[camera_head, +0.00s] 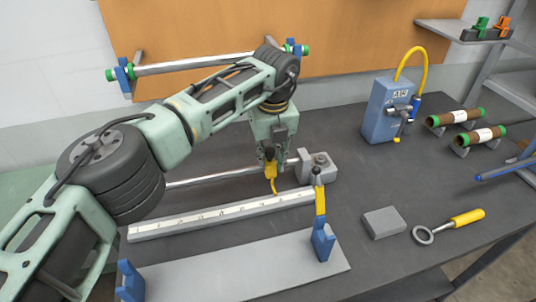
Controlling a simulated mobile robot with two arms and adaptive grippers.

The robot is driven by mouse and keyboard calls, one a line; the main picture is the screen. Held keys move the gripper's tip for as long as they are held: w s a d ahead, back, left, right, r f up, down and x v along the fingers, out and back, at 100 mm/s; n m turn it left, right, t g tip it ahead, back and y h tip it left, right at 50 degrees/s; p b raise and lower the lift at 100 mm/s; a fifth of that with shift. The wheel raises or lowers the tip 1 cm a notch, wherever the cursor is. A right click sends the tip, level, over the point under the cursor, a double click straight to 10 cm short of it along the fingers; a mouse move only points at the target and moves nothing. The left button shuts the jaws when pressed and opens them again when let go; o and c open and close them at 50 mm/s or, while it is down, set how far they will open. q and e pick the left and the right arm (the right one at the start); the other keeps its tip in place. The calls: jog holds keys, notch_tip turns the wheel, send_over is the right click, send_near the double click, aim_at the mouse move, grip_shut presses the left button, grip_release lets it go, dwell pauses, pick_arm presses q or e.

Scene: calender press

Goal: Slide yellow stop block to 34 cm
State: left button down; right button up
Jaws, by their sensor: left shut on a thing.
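The yellow stop block (270,172) sits at the steel guide rod (215,178), and its thin yellow pointer (275,187) reaches down toward the scale. My left gripper (270,157) comes down from above and is shut on the stop block, hiding its upper part. The white scale bar (215,213) lies in front of the rod; its figures are too small to read. The pointer is over the right part of the scale. A grey end block (318,168) with a knob holds the rod's right end. My right gripper is not in view.
A grey plate (235,268) lies in front, with blue clamps (322,242) at its ends; the right one has a yellow handle. A grey block (384,222), a yellow-handled ring tool (450,226), a blue air box (385,110) and rolls (455,117) stand to the right.

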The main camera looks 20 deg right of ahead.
pick_arm(q)
jog(key=c, duration=1.4)
grip_release()
jog(key=shift+c, duration=0.2)
jog(key=shift+r, duration=0.1)
